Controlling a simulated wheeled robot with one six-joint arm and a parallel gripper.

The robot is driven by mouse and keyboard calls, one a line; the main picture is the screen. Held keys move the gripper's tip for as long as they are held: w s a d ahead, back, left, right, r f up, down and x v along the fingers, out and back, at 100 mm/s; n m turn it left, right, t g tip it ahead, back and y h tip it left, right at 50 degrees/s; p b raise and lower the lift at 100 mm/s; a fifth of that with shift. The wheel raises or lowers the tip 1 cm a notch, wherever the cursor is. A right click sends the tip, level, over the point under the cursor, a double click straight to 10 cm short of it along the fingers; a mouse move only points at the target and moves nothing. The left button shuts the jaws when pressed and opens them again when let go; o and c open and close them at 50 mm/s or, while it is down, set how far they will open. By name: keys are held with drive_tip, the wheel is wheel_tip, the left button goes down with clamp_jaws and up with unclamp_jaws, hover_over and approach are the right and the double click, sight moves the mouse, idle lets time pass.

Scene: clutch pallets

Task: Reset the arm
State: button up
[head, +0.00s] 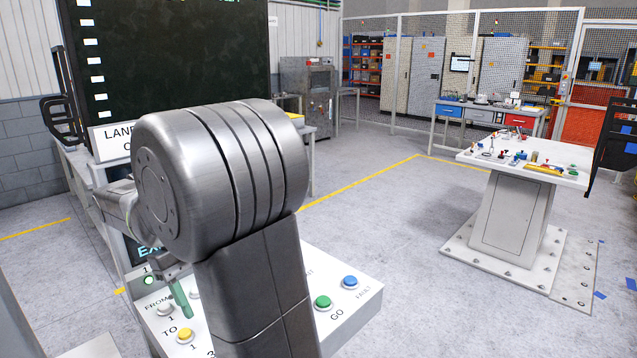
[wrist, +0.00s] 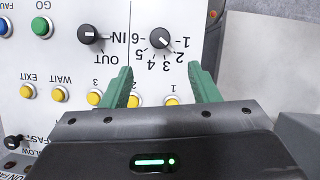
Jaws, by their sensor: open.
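My gripper (wrist: 162,88) shows in the wrist view with its two green fingers spread apart and nothing between them. It is over a white control panel (wrist: 55,70), which looks upside down there. A black numbered dial (wrist: 162,38) lies just beyond the fingertips, and a second black knob (wrist: 91,32) marked IN and OUT sits left of it. In the head view my arm covers much of the panel (head: 352,312).
Panel buttons include a green one (head: 323,302), a blue one (head: 350,282) and a yellow one (head: 185,335). A large dark screen (head: 165,60) stands behind my arm. A pedestal table (head: 515,215) with small parts stands right. Grey floor between is clear.

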drive_tip(key=x, duration=1.2)
drive_tip(key=shift+d, duration=0.1)
